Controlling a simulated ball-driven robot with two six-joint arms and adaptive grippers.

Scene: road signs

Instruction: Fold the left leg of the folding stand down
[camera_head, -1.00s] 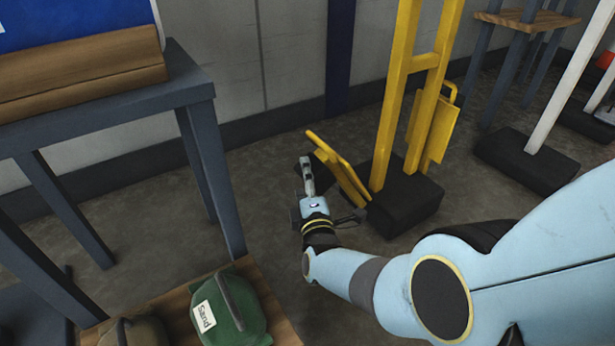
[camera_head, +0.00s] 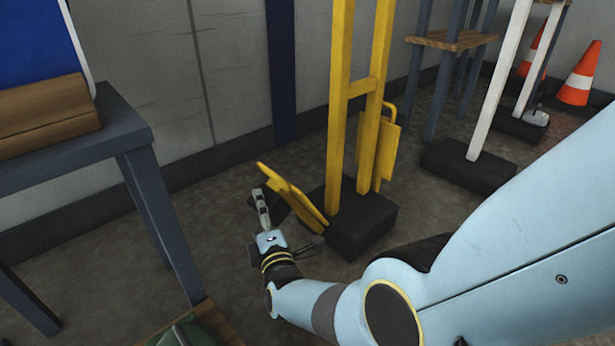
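The yellow folding stand (camera_head: 338,105) stands upright on a black base block (camera_head: 362,222). Its left leg (camera_head: 298,203) slants out from the base, with its upper end up and to the left. The right leg (camera_head: 388,150) stands close against the frame's right side. My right gripper (camera_head: 262,206) is low, just left of the left leg, pointing away from me. A dark part shows between them; whether they touch is unclear. Its fingers are seen from behind, so their opening cannot be judged. My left gripper is out of view.
A grey table (camera_head: 125,140) with a wooden block (camera_head: 45,118) stands at left. A wooden board with a green helmet (camera_head: 190,333) is at the bottom. White posts on a black base (camera_head: 468,165) and orange cones (camera_head: 578,85) stand at right. Floor left of the gripper is clear.

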